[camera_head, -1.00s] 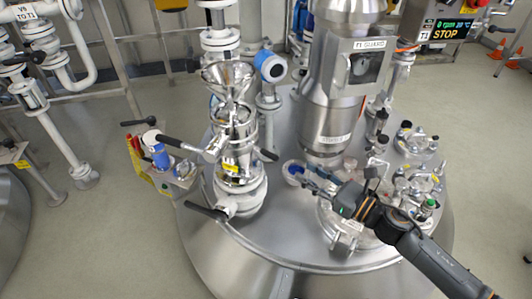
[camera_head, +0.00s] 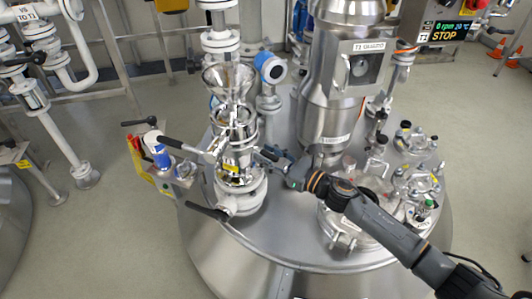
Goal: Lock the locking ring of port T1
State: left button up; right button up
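The port assembly, which I take to be port T1, stands at the left of the vessel lid, with a glossy funnel (camera_head: 229,78) on top. Its metal ring section (camera_head: 238,128) carries a yellow label (camera_head: 232,168). A black-gripped lever (camera_head: 183,144) points left from it, and another lever (camera_head: 208,212) points to the lower left. My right gripper (camera_head: 266,155) is at the right side of the ring section, where a short black handle is mostly hidden. Contact and finger opening are too small to tell. My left gripper is not in view.
A metal column marked as a T1 guard (camera_head: 340,90) stands behind my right arm. Clamped lid fittings (camera_head: 418,140) crowd the right of the vessel lid. A blue-capped instrument (camera_head: 270,68) stands behind the port. A side bracket with a blue part (camera_head: 158,152) is at left.

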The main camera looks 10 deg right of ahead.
jog(key=shift+w+a, duration=0.25)
jog(key=shift+w, duration=0.05)
grip_shut()
jog(key=shift+s+a, duration=0.1)
